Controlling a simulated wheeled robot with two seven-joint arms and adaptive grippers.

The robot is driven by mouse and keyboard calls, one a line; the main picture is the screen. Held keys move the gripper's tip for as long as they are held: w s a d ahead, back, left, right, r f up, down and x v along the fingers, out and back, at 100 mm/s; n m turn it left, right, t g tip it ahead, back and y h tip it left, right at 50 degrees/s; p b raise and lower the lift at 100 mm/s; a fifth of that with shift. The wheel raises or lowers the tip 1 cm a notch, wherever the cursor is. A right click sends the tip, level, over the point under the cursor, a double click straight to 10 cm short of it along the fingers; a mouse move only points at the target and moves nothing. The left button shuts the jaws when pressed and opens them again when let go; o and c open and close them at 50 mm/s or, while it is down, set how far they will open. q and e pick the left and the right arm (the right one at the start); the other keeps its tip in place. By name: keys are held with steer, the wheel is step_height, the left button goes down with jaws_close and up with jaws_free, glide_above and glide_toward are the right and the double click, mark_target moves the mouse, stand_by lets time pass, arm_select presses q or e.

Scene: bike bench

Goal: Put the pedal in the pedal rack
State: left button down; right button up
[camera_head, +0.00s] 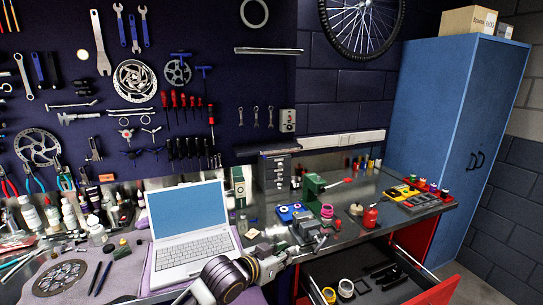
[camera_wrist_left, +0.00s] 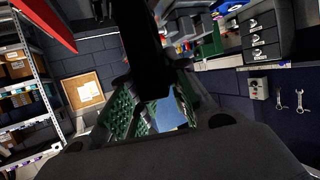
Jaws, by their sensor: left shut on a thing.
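My left gripper (camera_head: 314,243) reaches in low over the front edge of the bench, right of the laptop. In the left wrist view its jaws (camera_wrist_left: 158,100) are close around a dark thing (camera_wrist_left: 150,50), seen dark against the light; this may be the pedal, but its shape is not clear. In the head view the held thing is too small to make out. I cannot identify the pedal rack for sure. My right gripper is in neither view.
An open laptop (camera_head: 187,232) stands left of my left gripper. A red drawer (camera_head: 437,291) is pulled out at the lower right, with rings (camera_head: 346,288) and black parts inside. A blue cabinet (camera_head: 445,115) stands behind.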

arm_select(q)
steer(key=s+a+f+n+t+y, duration=0.1)
steer(key=a+f+n+y, duration=0.3)
steer(key=a, duration=0.8)
steer(key=s+a+f+n+t+y, duration=0.2)
steer(key=a+f+n+y, duration=0.2)
steer(key=a, duration=0.9)
step_height(320, 180, down, 2)
steer(key=shift+s+f+y, duration=0.15)
steer(key=shift+s+y, duration=0.2)
steer(key=shift+y, duration=0.05)
steer(key=shift+a, duration=0.1)
steer(key=shift+f, duration=0.1)
steer(key=s+f, duration=0.4)
steer(key=f, duration=0.1)
steer(key=shift+s+f, duration=0.35)
